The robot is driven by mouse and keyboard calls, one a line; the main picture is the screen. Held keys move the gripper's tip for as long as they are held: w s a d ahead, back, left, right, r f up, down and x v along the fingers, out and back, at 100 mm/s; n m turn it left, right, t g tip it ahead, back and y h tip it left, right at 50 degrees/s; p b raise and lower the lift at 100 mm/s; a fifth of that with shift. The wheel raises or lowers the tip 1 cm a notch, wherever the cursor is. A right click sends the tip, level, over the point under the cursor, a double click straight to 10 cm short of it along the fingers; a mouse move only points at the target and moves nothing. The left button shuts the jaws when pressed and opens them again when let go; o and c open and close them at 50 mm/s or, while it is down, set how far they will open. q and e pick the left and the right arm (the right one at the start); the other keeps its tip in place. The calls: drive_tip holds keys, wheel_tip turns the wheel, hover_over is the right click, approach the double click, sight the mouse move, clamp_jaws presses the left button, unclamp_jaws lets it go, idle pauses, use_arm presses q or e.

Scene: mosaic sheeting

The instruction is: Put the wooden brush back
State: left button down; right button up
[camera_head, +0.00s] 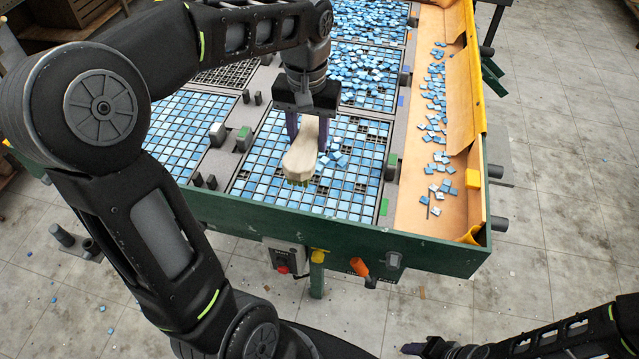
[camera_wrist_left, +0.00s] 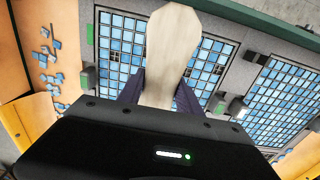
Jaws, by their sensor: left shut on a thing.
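The wooden brush (camera_head: 300,161) is pale wood with bristles at its lower end. My left gripper (camera_head: 308,128) is shut on the brush and holds it over the front middle tile grid (camera_head: 262,180). In the left wrist view the brush (camera_wrist_left: 171,45) sticks out between the two dark fingers of my left gripper (camera_wrist_left: 160,92). I cannot tell whether the bristles touch the tiles. My right gripper (camera_head: 424,347) is low at the bottom edge of the head view, away from the table; its jaws are too small to read.
The green table frame (camera_head: 330,229) runs along the front. An orange chute (camera_head: 405,195) with loose blue tiles lies on the right. Loose tiles lie on the front grid beside the brush. An orange-handled tool (camera_head: 360,267) and a box with a red button (camera_head: 284,258) hang on the front.

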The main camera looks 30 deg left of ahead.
use_arm(q)
drive_tip(key=shift+f, duration=3.15)
drive_tip(key=shift+f, duration=1.85)
drive_tip(key=shift+f, duration=0.1)
drive_tip(key=shift+f, duration=0.15)
drive_tip(key=c, duration=0.8)
unclamp_jaws()
drive_tip(key=shift+r, duration=0.2)
wheel_tip(320, 180, up, 12)
drive_tip(key=shift+r, duration=0.1)
